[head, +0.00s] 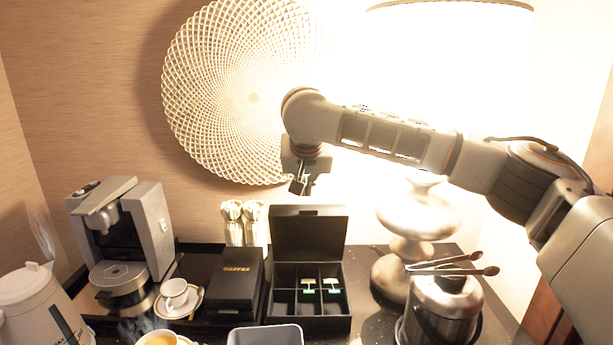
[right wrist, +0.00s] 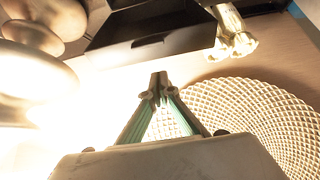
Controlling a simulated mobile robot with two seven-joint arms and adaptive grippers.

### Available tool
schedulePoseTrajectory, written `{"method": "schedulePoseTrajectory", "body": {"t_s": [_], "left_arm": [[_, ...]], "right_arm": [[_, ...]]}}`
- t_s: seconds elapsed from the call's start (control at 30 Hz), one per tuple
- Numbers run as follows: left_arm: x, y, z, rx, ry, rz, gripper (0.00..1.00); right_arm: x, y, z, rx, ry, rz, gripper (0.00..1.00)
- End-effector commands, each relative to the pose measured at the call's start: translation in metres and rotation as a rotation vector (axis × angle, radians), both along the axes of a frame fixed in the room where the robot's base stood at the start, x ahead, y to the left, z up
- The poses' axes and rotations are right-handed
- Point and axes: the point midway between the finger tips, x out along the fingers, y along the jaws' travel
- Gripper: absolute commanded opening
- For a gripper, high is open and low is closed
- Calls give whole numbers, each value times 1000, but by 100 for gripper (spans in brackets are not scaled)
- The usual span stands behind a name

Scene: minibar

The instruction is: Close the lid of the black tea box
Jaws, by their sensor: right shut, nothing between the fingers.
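The black tea box (head: 350,309) stands on the counter with its lid (head: 308,233) open and upright at the back. Its compartments show, and two of them hold tea bags with pale and green tags (head: 320,286). My right gripper (head: 299,187) is shut and empty, above and behind the raised lid, in front of the wall. In the right wrist view its fingertips (right wrist: 158,88) meet, and a dark slab (right wrist: 145,38), probably the lid, lies beyond them, apart from the fingers. My left gripper is not in view.
A black coffee box (head: 237,283) stands left of the tea box, with bundled sticks (head: 243,220) behind. A lamp base (head: 392,275) and a steel ice bucket with tongs (head: 440,300) stand to the right. A grey container (head: 265,336) is in front.

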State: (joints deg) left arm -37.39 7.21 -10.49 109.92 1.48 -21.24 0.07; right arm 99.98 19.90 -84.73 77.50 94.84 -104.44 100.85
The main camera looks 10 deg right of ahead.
Motion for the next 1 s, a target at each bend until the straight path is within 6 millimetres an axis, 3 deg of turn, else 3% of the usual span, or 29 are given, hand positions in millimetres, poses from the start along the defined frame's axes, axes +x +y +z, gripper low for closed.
{"method": "schedulePoseTrajectory", "body": {"t_s": [0.03,0.4,1.0], "left_arm": [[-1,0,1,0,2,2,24],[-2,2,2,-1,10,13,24],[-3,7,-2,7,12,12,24]], "right_arm": [[5,-1,-7,0,3,-1,0],[-30,7,-16,-2,-1,4,0],[-36,7,-19,-5,-15,4,0]]}}
